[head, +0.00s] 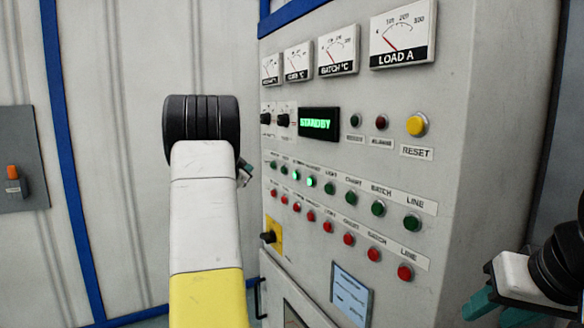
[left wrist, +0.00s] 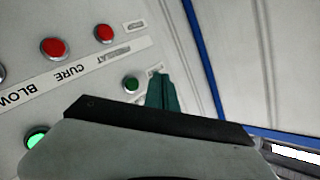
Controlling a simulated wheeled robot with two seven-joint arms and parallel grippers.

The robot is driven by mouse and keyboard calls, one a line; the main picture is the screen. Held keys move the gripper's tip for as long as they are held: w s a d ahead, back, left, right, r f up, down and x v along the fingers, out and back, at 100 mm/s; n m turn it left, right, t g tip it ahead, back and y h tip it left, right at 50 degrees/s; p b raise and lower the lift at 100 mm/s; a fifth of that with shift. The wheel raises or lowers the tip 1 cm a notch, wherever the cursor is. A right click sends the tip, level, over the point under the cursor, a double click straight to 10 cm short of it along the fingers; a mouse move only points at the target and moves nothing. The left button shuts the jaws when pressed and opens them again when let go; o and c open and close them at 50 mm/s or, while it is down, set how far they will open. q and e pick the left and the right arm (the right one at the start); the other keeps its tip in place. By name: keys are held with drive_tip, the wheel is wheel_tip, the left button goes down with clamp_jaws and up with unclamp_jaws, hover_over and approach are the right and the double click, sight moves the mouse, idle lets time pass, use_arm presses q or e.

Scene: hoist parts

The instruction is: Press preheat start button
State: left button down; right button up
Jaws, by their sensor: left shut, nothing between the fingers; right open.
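In the left wrist view, turned about upside down, a small dark green button (left wrist: 131,83) sits beside my left gripper's teal fingers (left wrist: 163,92). A red button (left wrist: 104,33) lies across from it; the label between appears to read PREHEAT. The fingers are shut and empty, close to the panel; I cannot tell whether they touch it. In the head view my left gripper (head: 244,173) is mostly hidden behind my own wrist, at the left end of the button rows. My right gripper (head: 496,312) is open and empty at the lower right, away from the buttons.
The grey control cabinet (head: 470,130) carries gauges, a display (head: 319,123) reading STANDBY and a yellow RESET button (head: 417,125). Green buttons, two lit, run above a row of red ones. A yellow-plated switch (head: 271,237) is below. Wall panels stand left.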

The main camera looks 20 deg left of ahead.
use_arm(q)
drive_tip(key=shift+w+d, duration=1.85)
drive_tip(key=shift+w, duration=0.3)
drive_tip(key=shift+w+d, duration=0.1)
idle(0.4)
drive_tip(key=shift+w+d, duration=0.2)
drive_tip(key=shift+w+d, duration=0.3)
drive_tip(key=shift+w, duration=0.05)
idle(1.1)
drive_tip(key=shift+s+a, duration=0.55)
drive_tip(key=shift+s, duration=0.1)
drive_tip(key=shift+s+a, duration=0.1)
drive_tip(key=s+a, duration=0.3)
drive_tip(key=shift+s, duration=0.35)
